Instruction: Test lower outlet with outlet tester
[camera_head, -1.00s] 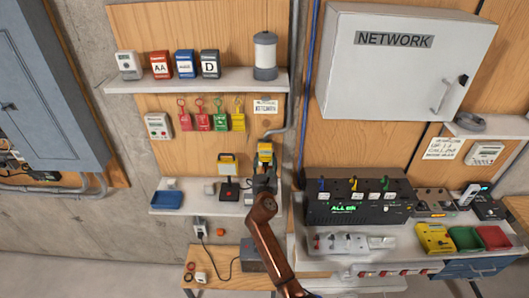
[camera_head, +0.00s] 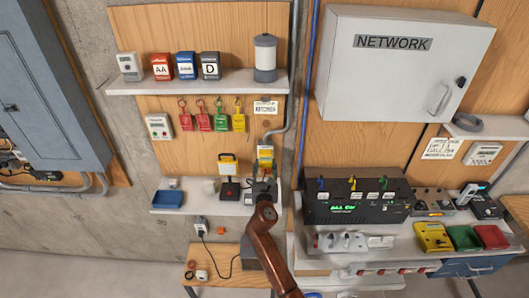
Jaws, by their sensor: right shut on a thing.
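My right gripper (camera_head: 264,176) is at the right end of the lower wall shelf (camera_head: 235,208), at the top of my copper-coloured arm. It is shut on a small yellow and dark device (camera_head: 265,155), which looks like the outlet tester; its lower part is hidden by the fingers. A white outlet (camera_head: 200,224) is on the concrete wall below the shelf, with a dark cord running down from it. A small orange thing (camera_head: 221,230) is just to its right. My left gripper is not in view.
A grey conduit (camera_head: 283,130) runs close right of the gripper. A bench (camera_head: 420,240) with a black console (camera_head: 355,202) is to the right.

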